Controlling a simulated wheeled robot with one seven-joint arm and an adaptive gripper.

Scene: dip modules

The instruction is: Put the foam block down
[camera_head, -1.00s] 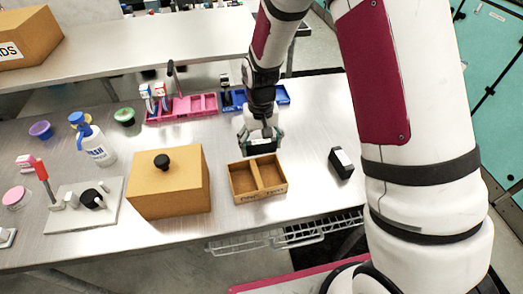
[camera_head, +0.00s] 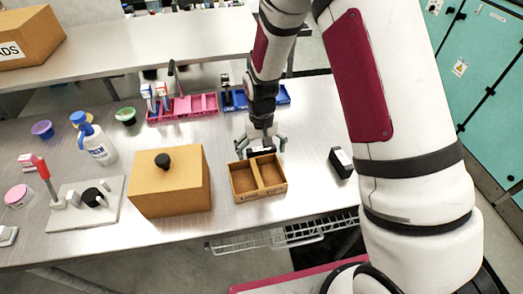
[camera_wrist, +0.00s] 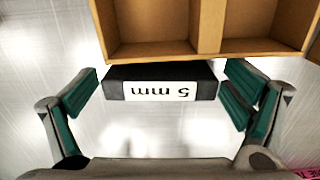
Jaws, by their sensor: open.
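A dark foam block (camera_wrist: 160,73) with a white label reading "5 mm" sits between my gripper's fingers in the wrist view. It lies beside the cardboard-brown two-compartment box, just outside its wall. In the head view the foam block (camera_head: 261,151) shows only in part behind the box. My gripper (camera_head: 262,145) is open around it, with a gap at the left finger; the right finger is close to the block's end. My gripper's green pads (camera_wrist: 165,95) also show in the wrist view. The two-compartment box (camera_head: 258,194) stands on the table with both visible compartments empty.
Another dark block with a white label (camera_head: 341,162) lies to the right of the box. A large brown lidded box (camera_head: 170,185) stands to the left. Pink trays (camera_head: 183,109) and blue trays (camera_head: 270,96) lie behind. The table (camera_head: 305,130) is clear right of my gripper.

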